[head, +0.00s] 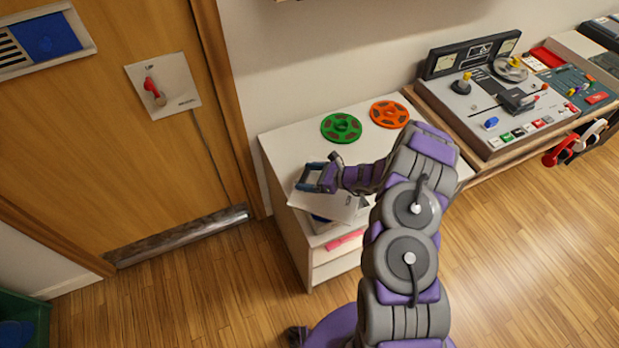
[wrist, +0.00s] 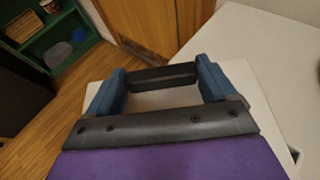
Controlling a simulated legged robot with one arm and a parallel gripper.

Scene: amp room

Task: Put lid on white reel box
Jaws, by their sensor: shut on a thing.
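A flat white lid (head: 324,206) is in my gripper (head: 316,178), tilted over the front left of the white cabinet top. My gripper is shut on the lid. In the wrist view the lid (wrist: 250,85) spreads out beneath and around the jaws of my gripper (wrist: 163,98). Under the lid in the head view, a small bluish and white patch (head: 319,220) shows, perhaps part of the white reel box. Most of that is hidden by the lid and my arm, so I cannot tell whether the lid touches the box.
A green reel (head: 341,127) and an orange reel (head: 389,113) lie at the back of the white cabinet (head: 285,146). A pink thing (head: 345,241) shows at its open front. A control desk (head: 500,115) stands right, a wooden door (head: 110,130) left. Free floor lies in front.

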